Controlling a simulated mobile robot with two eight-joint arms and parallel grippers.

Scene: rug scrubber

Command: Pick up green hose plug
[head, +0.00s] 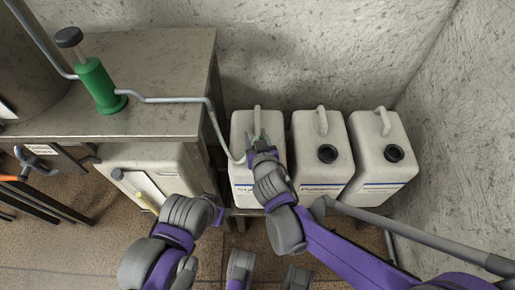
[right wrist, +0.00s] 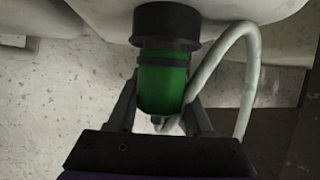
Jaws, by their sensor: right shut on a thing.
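The green hose plug (right wrist: 163,80) shows in the right wrist view against the black neck (right wrist: 166,27) of a white jug. A pale hose (right wrist: 240,75) bends away from its end. My right gripper (right wrist: 160,112) has one finger on each side of the plug and is shut on it. In the head view my right gripper (head: 261,150) is at the top of the leftmost upright jug (head: 243,185) and mostly hides the plug. My left arm's end (head: 215,210) is at the lower middle, its fingers not clear.
A green pump (head: 99,85) with a black knob stands on the grey cabinet (head: 160,60), and the hose (head: 170,99) runs from it to the jug. Two more white jugs (head: 322,160) (head: 382,158) stand to the right by the wall. Another white container (head: 150,175) is below the cabinet top.

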